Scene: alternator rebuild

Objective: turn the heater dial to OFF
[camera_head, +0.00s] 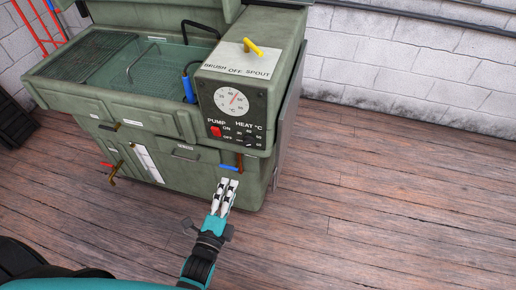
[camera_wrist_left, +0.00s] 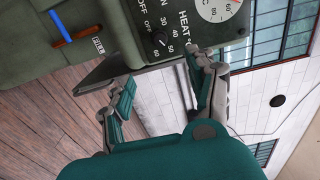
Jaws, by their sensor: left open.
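The heater dial (camera_head: 248,139) is a small black knob under the HEAT °C label on the front of the green control box. In the left wrist view the dial (camera_wrist_left: 159,39) sits among the marks OFF, 30, 40, 50 and 60; its pointer is too small to read surely. My left gripper (camera_head: 228,183) is open and empty, below and in front of the control panel. In the left wrist view its two fingers (camera_wrist_left: 163,75) are spread apart, with the dial beyond them and not touched. My right gripper is not in view.
A red pump switch (camera_head: 216,132) sits left of the dial, with a round gauge (camera_head: 232,98) above. A yellow lever (camera_head: 252,47) is on top. A blue-handled valve (camera_head: 229,168) sticks out below the box. The wooden floor (camera_head: 380,210) at right is clear.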

